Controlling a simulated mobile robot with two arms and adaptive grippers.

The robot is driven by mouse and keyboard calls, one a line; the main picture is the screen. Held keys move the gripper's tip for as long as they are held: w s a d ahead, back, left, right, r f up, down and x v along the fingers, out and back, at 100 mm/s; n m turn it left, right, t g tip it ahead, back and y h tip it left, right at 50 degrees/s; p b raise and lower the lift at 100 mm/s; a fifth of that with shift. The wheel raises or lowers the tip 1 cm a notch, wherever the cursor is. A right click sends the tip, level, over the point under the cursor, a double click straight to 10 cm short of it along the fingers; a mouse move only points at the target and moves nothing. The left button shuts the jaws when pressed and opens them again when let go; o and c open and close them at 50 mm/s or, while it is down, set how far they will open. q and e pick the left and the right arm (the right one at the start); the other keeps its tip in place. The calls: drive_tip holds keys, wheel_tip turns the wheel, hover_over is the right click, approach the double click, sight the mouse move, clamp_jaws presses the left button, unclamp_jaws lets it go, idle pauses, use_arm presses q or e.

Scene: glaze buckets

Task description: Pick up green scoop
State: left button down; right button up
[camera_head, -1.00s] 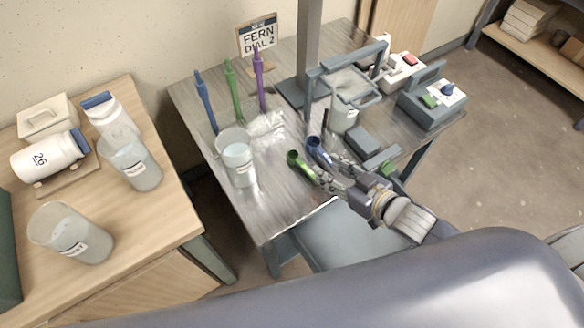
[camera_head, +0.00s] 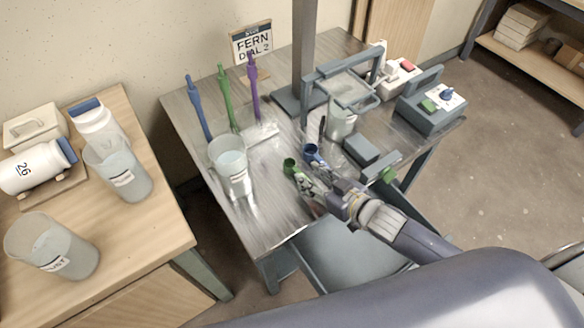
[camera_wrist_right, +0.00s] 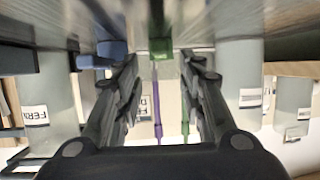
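The green scoop (camera_head: 290,166) lies on the metal table near its front edge; its bowl shows in the head view and its handle is mostly hidden by my right gripper (camera_head: 308,188). In the right wrist view the green scoop (camera_wrist_right: 160,47) sits between the tips of my right gripper (camera_wrist_right: 160,68). The fingers are spread with a gap on each side of it. A blue scoop (camera_head: 311,152) lies just to the right of the green one and shows left of the fingers in the wrist view (camera_wrist_right: 112,48). My left gripper is not in view.
A clear bucket (camera_head: 231,168) stands left of the scoops. Blue, green and purple tall tools (camera_head: 227,98) stand behind it. A lidded bucket in a grey frame (camera_head: 341,122) and a grey box (camera_head: 361,150) are to the right. A wooden table (camera_head: 160,225) holds more buckets.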

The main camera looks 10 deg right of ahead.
drive_tip(key=x, duration=0.4)
drive_tip(key=shift+w+a+f, duration=0.2)
drive_tip(key=shift+w+f, duration=0.05)
drive_tip(key=shift+f, duration=0.15)
clamp_jaws()
